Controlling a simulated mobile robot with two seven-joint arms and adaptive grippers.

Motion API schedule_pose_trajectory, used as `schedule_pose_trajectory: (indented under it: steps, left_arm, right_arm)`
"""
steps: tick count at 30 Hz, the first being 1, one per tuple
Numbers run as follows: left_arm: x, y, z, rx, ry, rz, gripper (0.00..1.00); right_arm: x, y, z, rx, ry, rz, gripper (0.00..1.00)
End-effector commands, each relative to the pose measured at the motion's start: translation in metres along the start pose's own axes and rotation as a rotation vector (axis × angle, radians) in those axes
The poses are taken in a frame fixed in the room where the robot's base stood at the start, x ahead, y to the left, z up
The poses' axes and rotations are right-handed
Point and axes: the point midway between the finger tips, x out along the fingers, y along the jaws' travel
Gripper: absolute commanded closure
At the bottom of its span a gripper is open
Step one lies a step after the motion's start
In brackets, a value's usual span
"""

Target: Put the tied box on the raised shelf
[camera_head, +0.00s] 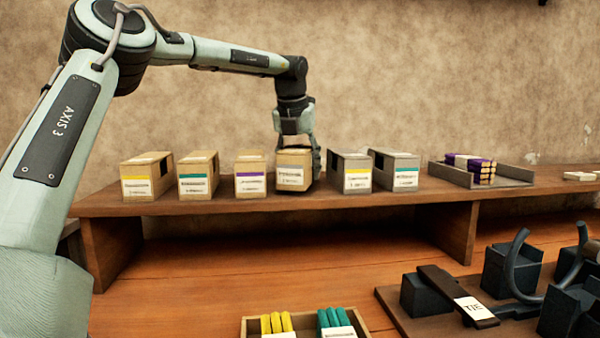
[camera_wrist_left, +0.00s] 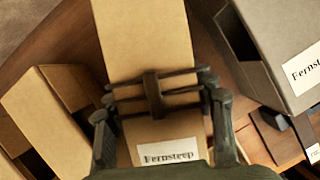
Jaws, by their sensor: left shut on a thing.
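A tan box (camera_head: 293,172) with a white label is at the raised shelf (camera_head: 300,204), fourth from the left in the row. My left gripper (camera_head: 304,148) comes down from above and is shut on this box. In the left wrist view the gripper (camera_wrist_left: 155,95) lies across the box (camera_wrist_left: 145,40), whose label reads "Fernsteep". I cannot tell whether the box's underside touches the shelf. A tie on it is not clear, as the fingers cover its middle. My right gripper is not in view.
Tan boxes (camera_head: 250,172) stand to the left and grey boxes (camera_head: 394,170) to the right, close by. A grey tray (camera_head: 512,176) with purple-ended bundles sits farther right. Below are a dark fixture with a "TIE" label (camera_head: 474,308) and an open tray (camera_head: 365,334) with yellow and green bundles.

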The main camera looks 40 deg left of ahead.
Motion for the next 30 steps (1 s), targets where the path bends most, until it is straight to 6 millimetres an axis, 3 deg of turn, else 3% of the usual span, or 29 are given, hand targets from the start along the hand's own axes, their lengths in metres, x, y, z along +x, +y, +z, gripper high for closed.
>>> schedule_pose_trajectory:
  steps: [3, 13, 14, 18, 30]
  left_arm:
    - [0.009, -0.0004, -0.0037, 0.0, -0.003, -0.002, 0.76]
    - [0.011, -0.0004, -0.0045, 0.0, -0.003, -0.001, 0.76]
    - [0.0118, -0.0002, -0.0051, 0.0, -0.001, -0.001, 0.43]
    - [0.0114, -0.0002, -0.005, 0.0, -0.001, -0.001, 0.26]
    - [0.0053, -0.0005, -0.004, 0.0, -0.003, -0.001, 0.25]
  right_arm:
    - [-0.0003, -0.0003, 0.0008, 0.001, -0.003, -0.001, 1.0]
    - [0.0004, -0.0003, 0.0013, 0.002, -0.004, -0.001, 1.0]
    - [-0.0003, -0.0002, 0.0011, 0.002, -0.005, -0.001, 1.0]
    - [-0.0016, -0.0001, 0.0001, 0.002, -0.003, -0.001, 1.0]
    - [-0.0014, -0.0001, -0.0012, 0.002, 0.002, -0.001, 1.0]
